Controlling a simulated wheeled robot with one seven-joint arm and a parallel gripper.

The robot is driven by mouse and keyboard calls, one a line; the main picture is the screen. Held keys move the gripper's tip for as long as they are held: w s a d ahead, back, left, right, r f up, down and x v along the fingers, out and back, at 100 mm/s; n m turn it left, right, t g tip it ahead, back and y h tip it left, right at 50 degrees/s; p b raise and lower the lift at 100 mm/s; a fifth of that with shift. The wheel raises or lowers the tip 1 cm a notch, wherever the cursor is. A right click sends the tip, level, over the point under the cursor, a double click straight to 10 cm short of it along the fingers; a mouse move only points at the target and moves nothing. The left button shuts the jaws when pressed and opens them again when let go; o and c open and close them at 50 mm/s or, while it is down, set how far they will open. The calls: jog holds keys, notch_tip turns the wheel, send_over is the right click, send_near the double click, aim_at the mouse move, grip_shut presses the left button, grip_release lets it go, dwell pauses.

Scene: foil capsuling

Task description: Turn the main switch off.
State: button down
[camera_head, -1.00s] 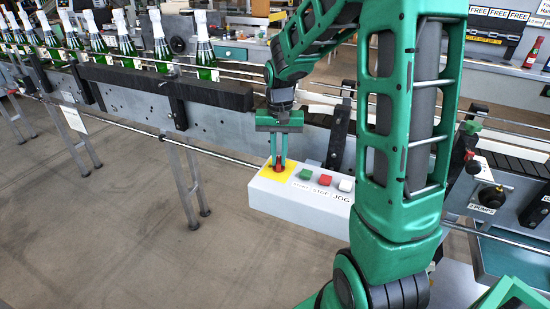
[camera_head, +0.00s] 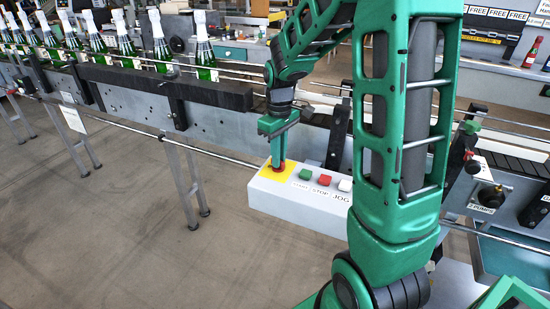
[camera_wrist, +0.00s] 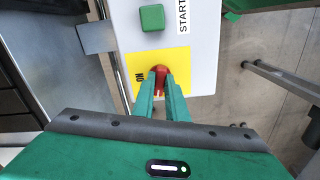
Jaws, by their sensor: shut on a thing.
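The main switch is a red knob (camera_wrist: 160,72) on a yellow plate (camera_wrist: 178,60) at the end of a light grey control box (camera_head: 300,212). It also shows small and partly hidden in the head view (camera_head: 279,169). My gripper (camera_head: 279,163) points down over the yellow plate and is shut on the red knob. In the wrist view its two green fingers (camera_wrist: 161,84) press the knob's sides. Short black lettering (camera_wrist: 139,78) stands on the plate left of the knob. Any mark on the knob is hard to make out.
A green START button (camera_head: 305,174), a red STOP button (camera_head: 324,180) and a white JOG button (camera_head: 345,185) sit right of the switch. A conveyor with several green bottles (camera_head: 204,52) runs behind. A black knob (camera_head: 491,196) is at the right. The floor in front is open.

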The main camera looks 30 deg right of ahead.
jog(key=shift+w+r+n, duration=0.1)
jog(key=shift+w+n, duration=0.05)
jog(key=shift+n, duration=1.15)
jog(key=shift+a+n, duration=0.1)
jog(key=shift+n, duration=0.2)
jog(key=c, duration=1.8)
grip_release()
jog(key=shift+o, duration=0.2)
notch_tip(320, 180, up, 11)
jog(key=shift+f, duration=0.2)
